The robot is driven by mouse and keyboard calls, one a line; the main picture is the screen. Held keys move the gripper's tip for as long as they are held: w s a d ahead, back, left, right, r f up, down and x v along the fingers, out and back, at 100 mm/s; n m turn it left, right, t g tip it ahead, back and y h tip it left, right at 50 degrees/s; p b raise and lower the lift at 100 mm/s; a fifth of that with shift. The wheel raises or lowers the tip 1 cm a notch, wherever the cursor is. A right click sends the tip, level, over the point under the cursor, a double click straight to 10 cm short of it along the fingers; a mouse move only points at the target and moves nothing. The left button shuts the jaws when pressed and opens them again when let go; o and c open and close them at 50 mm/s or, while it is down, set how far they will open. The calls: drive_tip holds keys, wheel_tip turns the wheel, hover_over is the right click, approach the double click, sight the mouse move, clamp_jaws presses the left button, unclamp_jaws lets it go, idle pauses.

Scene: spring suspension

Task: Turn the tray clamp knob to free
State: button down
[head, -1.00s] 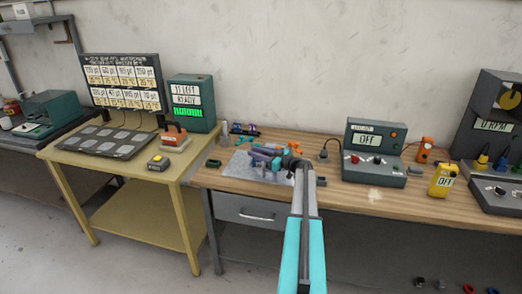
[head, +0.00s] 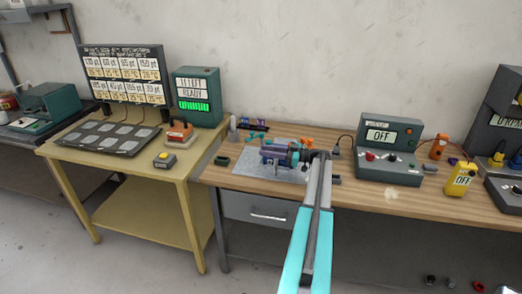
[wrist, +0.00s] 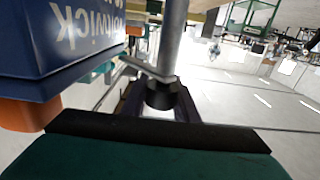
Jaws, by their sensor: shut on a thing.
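In the head view my gripper (head: 298,157) is at the right end of a blue-purple clamping fixture (head: 272,155), above a grey mat (head: 250,177) on the wooden bench. My arm hides part of the fixture. The wrist view shows a blue body with mirrored lettering (wrist: 70,30) at upper left, with an orange part (wrist: 30,112) under it. A dark round collar (wrist: 162,96) on a grey rod is in the middle, and a green block with a black edge fills the bottom. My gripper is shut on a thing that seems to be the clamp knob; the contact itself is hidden.
The yellow table (head: 80,152) on the left holds a dark tray (head: 108,138) and a green box with a lit display (head: 196,98). A grey unit reading OFF (head: 390,165) stands right of my arm. A yellow meter (head: 460,180) is farther right.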

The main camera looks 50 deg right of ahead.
drive_tip(key=shift+d+r, duration=0.15)
drive_tip(key=shift+d, duration=0.05)
drive_tip(key=c, duration=1.4)
unclamp_jaws()
drive_tip(key=shift+a, duration=0.1)
drive_tip(key=shift+f, duration=0.2)
drive_tip(key=shift+b+v, duration=2.45)
drive_tip(key=shift+v, duration=4.4)
